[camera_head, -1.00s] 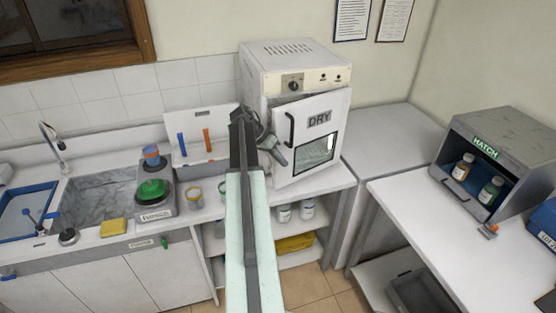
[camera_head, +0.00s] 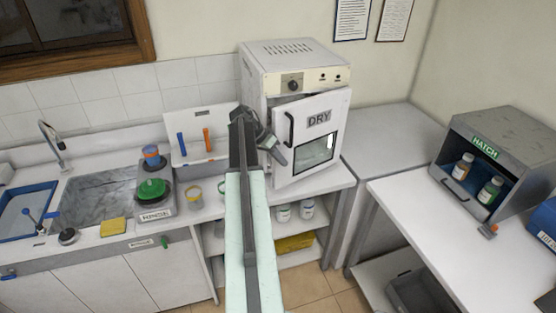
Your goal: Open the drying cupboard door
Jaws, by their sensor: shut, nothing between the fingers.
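The drying cupboard (camera_head: 292,56) is a cream box with a dial on top of its front, standing on the white counter. Its white door (camera_head: 325,112), labelled DRY, has a small window and a dark vertical handle (camera_head: 290,129) on its left side. The door stands slightly ajar, with a gap along its left edge. My gripper (camera_head: 280,158) is shut and empty at the lower left of the door, just below the handle. I cannot tell whether it touches the door edge. My arm hides part of the cupboard's left side.
A white rack with blue and orange items (camera_head: 197,130) stands left of the cupboard. A green-topped burner-like unit (camera_head: 152,189) and a sink (camera_head: 97,196) are further left. A grey hatch box (camera_head: 500,140) with bottles stands on the right table.

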